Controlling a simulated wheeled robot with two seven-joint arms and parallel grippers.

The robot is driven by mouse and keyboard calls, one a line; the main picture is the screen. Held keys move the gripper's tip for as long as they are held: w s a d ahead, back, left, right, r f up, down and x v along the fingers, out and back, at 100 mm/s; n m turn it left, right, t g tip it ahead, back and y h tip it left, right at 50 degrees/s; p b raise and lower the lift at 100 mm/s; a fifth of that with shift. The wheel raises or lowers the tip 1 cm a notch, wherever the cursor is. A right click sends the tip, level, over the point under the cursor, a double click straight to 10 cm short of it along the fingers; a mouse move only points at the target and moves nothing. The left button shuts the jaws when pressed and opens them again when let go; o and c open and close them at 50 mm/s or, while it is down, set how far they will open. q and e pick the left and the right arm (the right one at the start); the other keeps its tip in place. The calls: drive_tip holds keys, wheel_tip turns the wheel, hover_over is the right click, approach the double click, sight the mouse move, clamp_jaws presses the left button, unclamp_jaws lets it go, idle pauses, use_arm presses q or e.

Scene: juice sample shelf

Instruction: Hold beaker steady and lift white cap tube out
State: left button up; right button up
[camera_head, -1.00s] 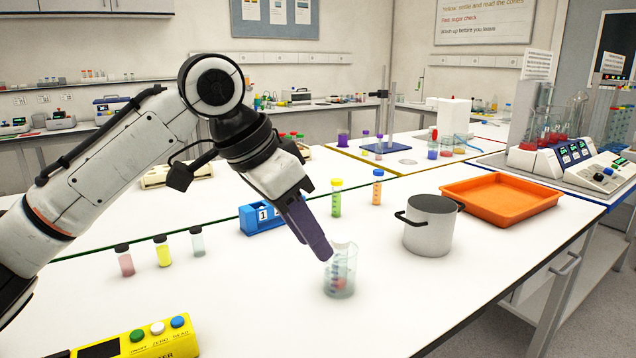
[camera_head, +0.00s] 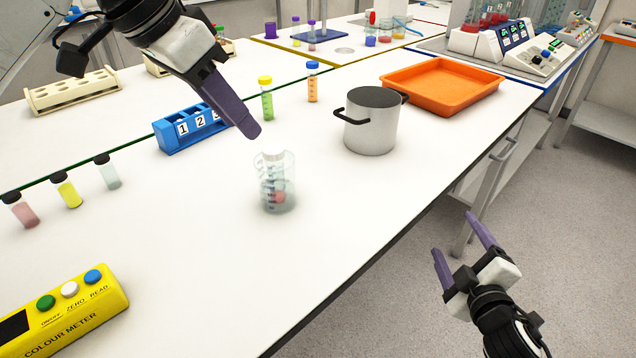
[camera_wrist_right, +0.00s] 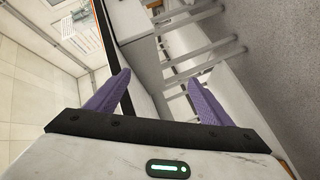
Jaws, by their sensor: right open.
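The clear glass beaker (camera_head: 289,186) stands upright on the white bench. A white-capped tube (camera_head: 273,156) is in it, its cap near the rim. Something reddish shows low inside the beaker, blurred by the glass. My left gripper (camera_head: 250,130) points down just above and left of the beaker, apart from the cap in the picture. Its purple fingers overlap, so its opening is unclear. My right gripper (camera_head: 453,234) is open and empty, out past the bench's front edge over the floor. Its spread fingers also show in the right wrist view (camera_wrist_right: 160,80).
A steel pot (camera_head: 370,132) stands right of the beaker, with an orange tray (camera_head: 443,88) behind. A blue numbered rack (camera_head: 190,130), yellow-capped tube (camera_head: 266,100) and blue-capped tube (camera_head: 312,84) stand behind. A yellow colour meter (camera_head: 75,318) is front left; black-capped vials (camera_head: 67,192) are left.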

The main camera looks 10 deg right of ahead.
drive_tip(key=w+d+r+n+t+h, duration=0.1)
drive_tip(key=w+d+r+n+t, duration=0.1)
drive_tip(key=r, duration=0.6)
drive_tip(key=w+d+r+n+t, duration=0.2)
drive_tip(key=r, duration=0.6)
drive_tip(key=w+d+r+n+t+h, duration=0.1)
drive_tip(key=w+d+r+n+t, duration=0.15)
drive_tip(key=r, duration=0.55)
drive_tip(key=a+r+n+t+y, duration=0.2)
drive_tip(key=a+r+n+y, duration=0.4)
drive_tip(key=a+r+n, duration=0.15)
drive_tip(key=s+a+n+g+y, duration=0.3)
drive_tip(key=a+n+g+y, duration=0.5)
drive_tip(key=a+n+y, duration=0.9)
drive_tip(key=n+g+h, duration=0.4)
drive_tip(key=g+h, duration=0.3)
drive_tip(key=h, duration=0.1)
approach(274, 183)
drive_tip(key=w+f, duration=0.2)
drive_tip(key=w, duration=0.1)
drive_tip(key=shift+w+a+f, duration=0.15)
drive_tip(key=shift+w+f, duration=0.1)
drive_tip(key=shift+f, duration=0.15)
drive_tip(key=shift+w+a+f+h, duration=0.2)
drive_tip(key=shift+w+a+h, duration=0.05)
drive_tip(key=shift+h, duration=0.05)
drive_tip(key=x, duration=0.9)
drive_tip(key=shift+w+a+r, duration=0.1)
drive_tip(key=shift+a, duration=0.05)
